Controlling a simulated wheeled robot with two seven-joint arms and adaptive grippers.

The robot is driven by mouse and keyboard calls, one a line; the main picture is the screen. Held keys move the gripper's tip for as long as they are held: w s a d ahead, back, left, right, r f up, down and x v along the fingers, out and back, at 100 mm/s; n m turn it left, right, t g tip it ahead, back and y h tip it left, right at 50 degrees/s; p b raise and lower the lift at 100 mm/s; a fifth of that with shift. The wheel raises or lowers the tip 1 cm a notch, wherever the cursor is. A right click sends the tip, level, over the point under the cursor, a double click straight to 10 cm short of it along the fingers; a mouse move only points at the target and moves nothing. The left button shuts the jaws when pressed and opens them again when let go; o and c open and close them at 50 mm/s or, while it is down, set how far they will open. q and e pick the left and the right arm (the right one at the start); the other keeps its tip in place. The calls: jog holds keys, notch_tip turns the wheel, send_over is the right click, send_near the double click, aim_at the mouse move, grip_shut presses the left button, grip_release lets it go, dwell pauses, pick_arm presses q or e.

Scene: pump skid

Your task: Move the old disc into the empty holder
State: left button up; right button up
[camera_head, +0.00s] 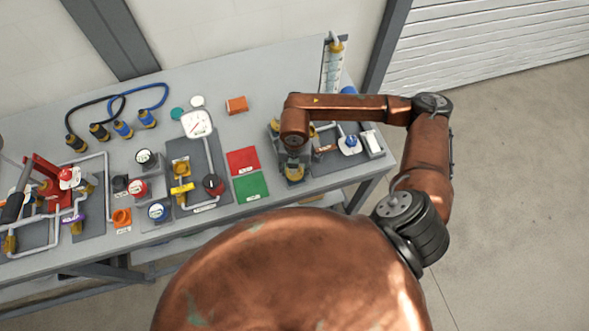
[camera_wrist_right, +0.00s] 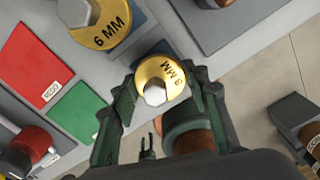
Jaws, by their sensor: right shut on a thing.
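My right gripper (camera_wrist_right: 163,100) is shut on a brass disc (camera_wrist_right: 178,75) with a grey hex centre. The disc's marking looks like "8 MM", partly hard to read. The fingers sit on both sides of it, over the bench's right part. In the head view the right gripper (camera_head: 294,168) points down, with a brass piece (camera_head: 295,175) at its tips. A second brass disc (camera_wrist_right: 100,25), marked "6 MM", is at the upper left in the wrist view. I cannot tell which disc is the old one or pick out the empty holder. My left gripper is not in view.
A red mat (camera_head: 243,160) and a green mat (camera_head: 251,186) lie left of the gripper. A clear column (camera_head: 333,68) stands behind it. Piping and gauges fill the bench's left and middle.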

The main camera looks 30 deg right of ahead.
jog(key=o, duration=1.4)
jog(key=shift+r, duration=0.1)
notch_tip(320, 180, up, 12)
jog(key=shift+f, duration=0.1)
jog(key=shift+f, duration=0.1)
